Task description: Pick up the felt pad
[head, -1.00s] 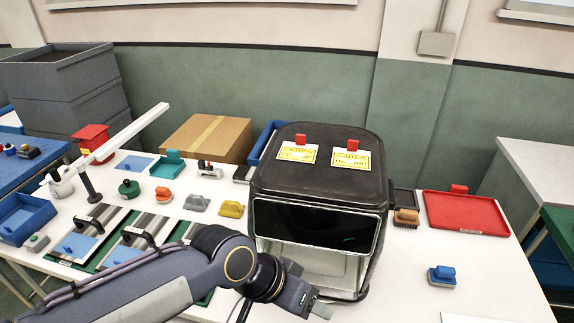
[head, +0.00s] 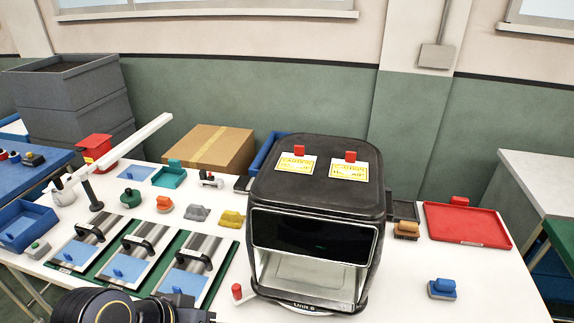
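A blue-handled block with a grey base (head: 442,289), which may be the felt pad, sits alone on the white table right of the black fryer. A brown-and-tan block (head: 406,230) sits farther back beside the fryer; I cannot tell its material. My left arm's dark wrist shows at the bottom left edge, far from both blocks. Only the top of my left gripper (head: 195,316) shows there; its fingers are cut off below the frame. My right gripper is not in view.
The fryer (head: 318,180) fills the middle of the table. A red tray (head: 468,226) lies at the back right. Fixtures with blue plates (head: 131,270) stand at left. A small red-topped piece (head: 237,291) is left of the fryer. Table around the blue-handled block is clear.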

